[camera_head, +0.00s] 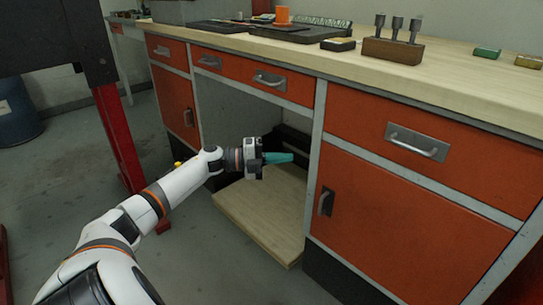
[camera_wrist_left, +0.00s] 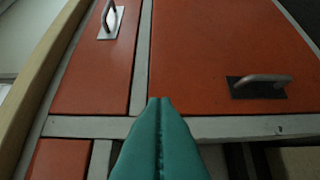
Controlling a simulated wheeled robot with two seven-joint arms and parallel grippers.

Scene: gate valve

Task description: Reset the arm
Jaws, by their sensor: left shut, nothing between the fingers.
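My left arm reaches in from the lower left in the head view. Its gripper (camera_head: 280,158) has teal fingers and is in front of the open bay of the workbench, above the low wooden shelf (camera_head: 262,212). The fingers also show in the left wrist view (camera_wrist_left: 160,130), pressed together with nothing between them. The fingers look apart from the cabinet fronts. My right gripper is in neither view.
The orange-fronted workbench (camera_head: 405,190) has drawers and doors with metal handles, all closed. A wooden block with metal tools (camera_head: 394,50) and an orange object (camera_head: 283,15) stand on top. A red post (camera_head: 118,135) stands left. Floor at lower middle is clear.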

